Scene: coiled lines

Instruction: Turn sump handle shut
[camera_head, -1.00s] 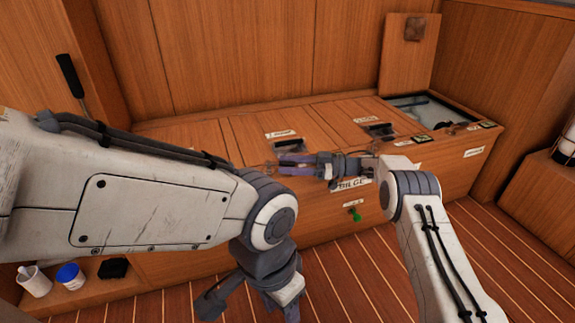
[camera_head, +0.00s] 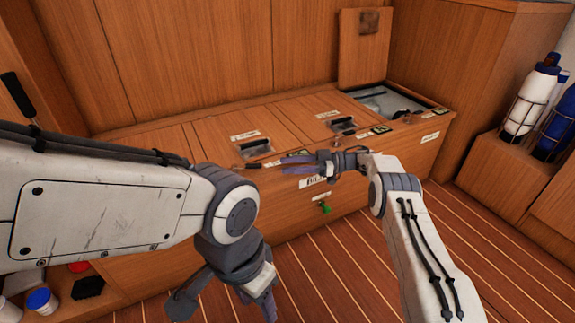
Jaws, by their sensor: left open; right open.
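The wooden locker bench (camera_head: 290,225) runs along the back wall. A green handle (camera_head: 324,208) sits on its front face, below a white label partly hidden by my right gripper. Small labels are too small to read, so I cannot tell which handle is the sump one. A small dark knob or lever (camera_head: 253,166) shows at the bench's front top edge, left of my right gripper. My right gripper (camera_head: 297,163) is open and empty, pointing left over the front edge, above the green handle. My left gripper (camera_head: 226,303) is open and empty, low in front of the bench, pointing down.
A hatch lid (camera_head: 363,47) stands upright behind an open compartment (camera_head: 393,101) at the bench's right end. Racked bottles (camera_head: 530,97) stand at far right. A blue-lidded jar (camera_head: 42,303) and black block (camera_head: 88,287) lie lower left. The striped floor (camera_head: 355,270) is clear.

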